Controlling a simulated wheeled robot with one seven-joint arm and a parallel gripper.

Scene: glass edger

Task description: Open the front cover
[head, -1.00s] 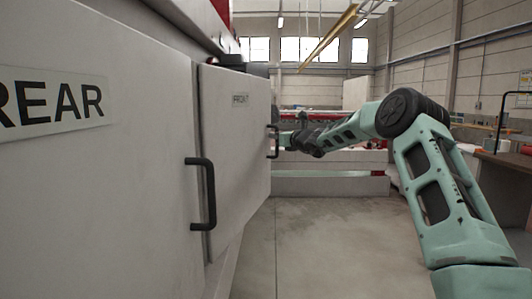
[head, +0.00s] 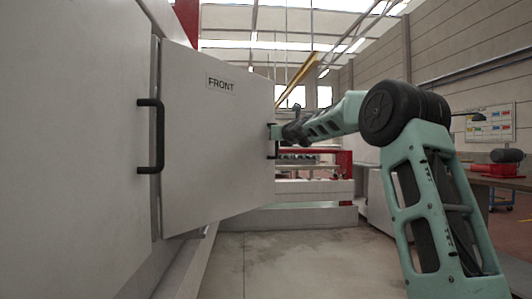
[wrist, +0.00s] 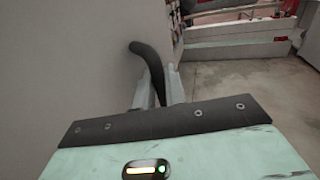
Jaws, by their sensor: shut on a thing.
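The front cover (head: 215,140) is a light grey panel labelled FRONT, hinged at its left edge and swung partly out from the machine. Its black handle (head: 276,148) is at its right edge, largely hidden by my arm in the head view. The handle (wrist: 150,62) shows clearly in the wrist view, running down between the fingers. My gripper (wrist: 156,88) is shut on this handle; in the head view the gripper (head: 273,132) is small at the cover's edge.
The rear cover (head: 70,150) is on the left with its own black handle (head: 151,136), close to the front cover's hinge side. Open concrete floor (head: 310,265) lies to the right of the cover. A workbench (head: 500,181) stands at the far right.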

